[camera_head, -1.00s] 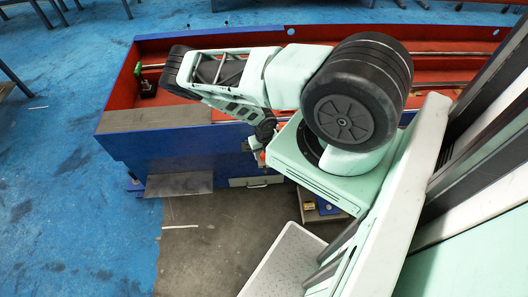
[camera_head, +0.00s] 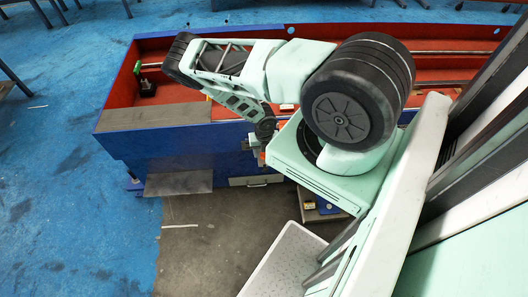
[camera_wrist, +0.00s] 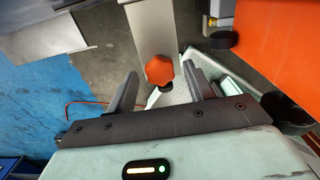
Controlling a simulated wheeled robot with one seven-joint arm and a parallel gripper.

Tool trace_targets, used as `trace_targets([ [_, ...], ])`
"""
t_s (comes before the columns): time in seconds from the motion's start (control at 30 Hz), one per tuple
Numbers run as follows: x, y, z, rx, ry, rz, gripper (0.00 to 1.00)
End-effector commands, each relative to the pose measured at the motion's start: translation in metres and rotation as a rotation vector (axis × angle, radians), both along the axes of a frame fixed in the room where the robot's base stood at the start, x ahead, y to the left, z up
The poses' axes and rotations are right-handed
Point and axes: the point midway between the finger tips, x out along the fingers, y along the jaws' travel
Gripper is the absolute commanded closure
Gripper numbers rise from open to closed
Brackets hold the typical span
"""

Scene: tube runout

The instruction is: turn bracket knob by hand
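An orange-red faceted knob (camera_wrist: 159,70) sits at the lower end of a pale grey bracket plate (camera_wrist: 152,28) in the wrist view. My gripper (camera_wrist: 160,75) is open, with one dark finger on each side of the knob in the picture. Gaps show between the knob and both fingers, so neither seems to touch it. I cannot tell whether the knob lies at fingertip depth or beyond. In the head view my arm hides most of the gripper and the bracket.
A long blue bench with a red trough (camera_head: 427,72) runs behind my arm. A black round knob (camera_wrist: 222,39) and a large orange panel (camera_wrist: 275,45) are at the upper right in the wrist view. A pale speckled tray (camera_head: 283,262) stands at the front. Open floor lies left.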

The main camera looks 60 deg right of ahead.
Motion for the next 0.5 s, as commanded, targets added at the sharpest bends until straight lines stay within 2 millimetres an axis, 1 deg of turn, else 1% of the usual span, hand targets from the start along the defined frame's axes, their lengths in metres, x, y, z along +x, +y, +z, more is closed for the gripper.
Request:
trace_targets([
  [0.17, 0.000, 0.000, 0.001, 0.000, 0.000, 0.001, 0.48],
  [0.27, 0.000, 0.000, 0.004, -0.001, -0.001, 0.002, 0.48],
  [0.5, 0.001, 0.000, 0.027, 0.000, -0.001, 0.002, 0.48],
])
